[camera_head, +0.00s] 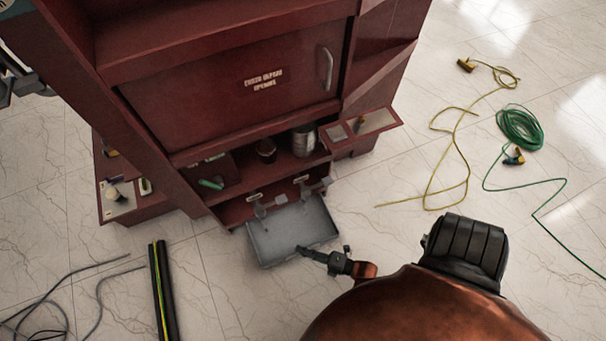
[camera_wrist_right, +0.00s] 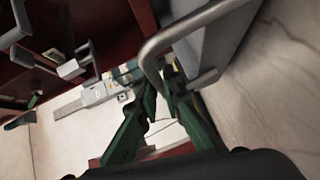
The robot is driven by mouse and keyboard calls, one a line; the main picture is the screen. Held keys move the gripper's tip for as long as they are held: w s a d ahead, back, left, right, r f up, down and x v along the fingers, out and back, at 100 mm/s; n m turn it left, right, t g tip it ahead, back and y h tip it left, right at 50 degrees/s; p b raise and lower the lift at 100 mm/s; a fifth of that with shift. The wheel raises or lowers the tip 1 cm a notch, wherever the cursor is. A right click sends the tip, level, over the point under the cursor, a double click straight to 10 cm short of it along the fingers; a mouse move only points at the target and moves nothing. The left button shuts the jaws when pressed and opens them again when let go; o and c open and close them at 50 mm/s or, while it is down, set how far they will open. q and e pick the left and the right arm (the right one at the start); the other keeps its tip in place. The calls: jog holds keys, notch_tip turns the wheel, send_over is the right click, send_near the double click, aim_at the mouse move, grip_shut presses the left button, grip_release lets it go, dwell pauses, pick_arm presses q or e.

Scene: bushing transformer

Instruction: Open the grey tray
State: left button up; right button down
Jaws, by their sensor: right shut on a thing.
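The grey tray (camera_head: 292,232) is a shallow metal tray with a raised rim, at the foot of the dark red cabinet in the head view. It juts out from the cabinet's lowest opening, over the floor. My right gripper (camera_head: 302,249) is at the tray's front edge. In the right wrist view my green fingers (camera_wrist_right: 162,88) are shut on the tray's bent metal handle (camera_wrist_right: 152,55). The tray's grey wall (camera_wrist_right: 215,40) rises beside them. The fingers hide part of the handle.
The red cabinet (camera_head: 225,95) has a closed upper door and a shelf with a metal can (camera_head: 303,140). Small side shelves (camera_head: 372,124) jut out. A black pipe (camera_head: 163,290) and grey cables lie at left. Yellow (camera_head: 440,150) and green cables (camera_head: 520,128) lie at right.

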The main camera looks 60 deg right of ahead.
jog(key=c, duration=2.1)
grip_release()
jog(key=shift+r, duration=0.55)
jog(key=o, duration=1.4)
notch_tip(320, 180, up, 8)
jog(key=shift+w+d+r, duration=0.1)
jog(key=shift+d, duration=0.05)
jog(key=shift+r, duration=0.45)
jog(key=c, duration=1.4)
jog(key=shift+f, duration=0.15)
